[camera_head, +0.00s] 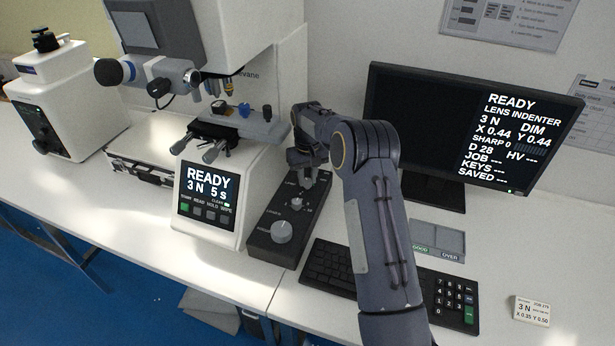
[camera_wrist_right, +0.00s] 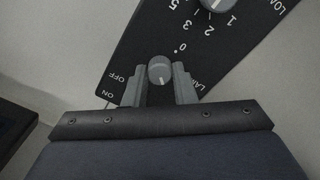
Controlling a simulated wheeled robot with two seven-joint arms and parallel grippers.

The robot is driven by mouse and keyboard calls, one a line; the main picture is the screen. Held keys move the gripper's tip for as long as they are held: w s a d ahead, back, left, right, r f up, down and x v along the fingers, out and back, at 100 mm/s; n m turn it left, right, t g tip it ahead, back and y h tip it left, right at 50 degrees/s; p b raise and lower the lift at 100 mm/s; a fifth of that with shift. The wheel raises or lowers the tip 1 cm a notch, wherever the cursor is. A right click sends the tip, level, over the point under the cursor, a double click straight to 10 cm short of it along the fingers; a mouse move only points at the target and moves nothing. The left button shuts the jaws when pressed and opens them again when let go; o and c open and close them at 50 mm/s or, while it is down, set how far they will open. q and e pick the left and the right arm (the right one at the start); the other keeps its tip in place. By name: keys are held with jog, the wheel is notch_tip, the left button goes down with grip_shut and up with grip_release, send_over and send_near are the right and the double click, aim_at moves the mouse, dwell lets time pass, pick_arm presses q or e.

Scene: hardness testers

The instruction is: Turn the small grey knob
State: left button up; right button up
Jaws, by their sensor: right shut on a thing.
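The small grey knob (camera_wrist_right: 159,70) sits at the end of a black control panel (camera_wrist_right: 180,40), with a pale mark on its lower edge in the wrist view. My right gripper (camera_wrist_right: 158,84) has one finger on each side of it and is shut on it. In the head view my right gripper (camera_head: 306,180) is at the far end of the black control box (camera_head: 262,243) and hides this knob. My left gripper is not in view.
The box also carries a middle knob (camera_head: 296,204) and a large pale knob (camera_head: 281,232). The white tester (camera_head: 238,160) stands close on the left. A monitor (camera_head: 470,125) stands on the right and a black keyboard (camera_head: 330,268) lies in front.

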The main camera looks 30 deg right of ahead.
jog(key=m, duration=0.4)
jog(key=shift+m, duration=2.9)
jog(key=o, duration=1)
